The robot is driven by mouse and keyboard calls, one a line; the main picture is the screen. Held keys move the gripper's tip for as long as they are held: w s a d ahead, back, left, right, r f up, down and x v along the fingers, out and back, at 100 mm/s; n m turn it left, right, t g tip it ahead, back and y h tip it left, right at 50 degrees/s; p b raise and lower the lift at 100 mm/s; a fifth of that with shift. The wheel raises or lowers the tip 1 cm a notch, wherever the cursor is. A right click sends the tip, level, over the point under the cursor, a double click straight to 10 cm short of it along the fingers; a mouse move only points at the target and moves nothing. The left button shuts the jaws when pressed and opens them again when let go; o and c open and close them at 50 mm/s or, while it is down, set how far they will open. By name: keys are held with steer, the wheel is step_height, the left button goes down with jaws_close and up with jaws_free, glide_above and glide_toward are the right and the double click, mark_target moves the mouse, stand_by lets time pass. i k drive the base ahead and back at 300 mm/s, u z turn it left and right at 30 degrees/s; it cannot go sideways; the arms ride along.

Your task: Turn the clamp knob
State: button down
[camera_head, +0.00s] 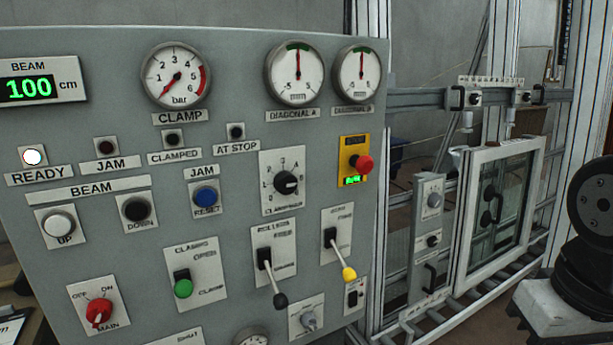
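A grey control panel (120,235) fills the left and middle of the view. A black round knob (286,183) sits on a white plate with a ring of scale marks; the label below it is too small to read surely. Lower left of it, a switch with a green tip (183,287) sits on a plate marked OPEN above and CLAMP below, its green end down. I cannot tell which of the two the task names. The CLAMP gauge (176,76) has its needle pointing to the lower left, near zero. My gripper is not in view.
The READY lamp (33,157) is lit white. A lever with a black grip (273,278) and one with a yellow grip (340,256) stick out below the black knob. A red mushroom button (360,163) is at its right. A white window frame (497,220) stands further right.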

mark_target(285, 182)
steer(key=u, duration=1.95)
steer(key=k, duration=0.9)
steer(key=z, duration=1)
steer(key=i, duration=0.5)
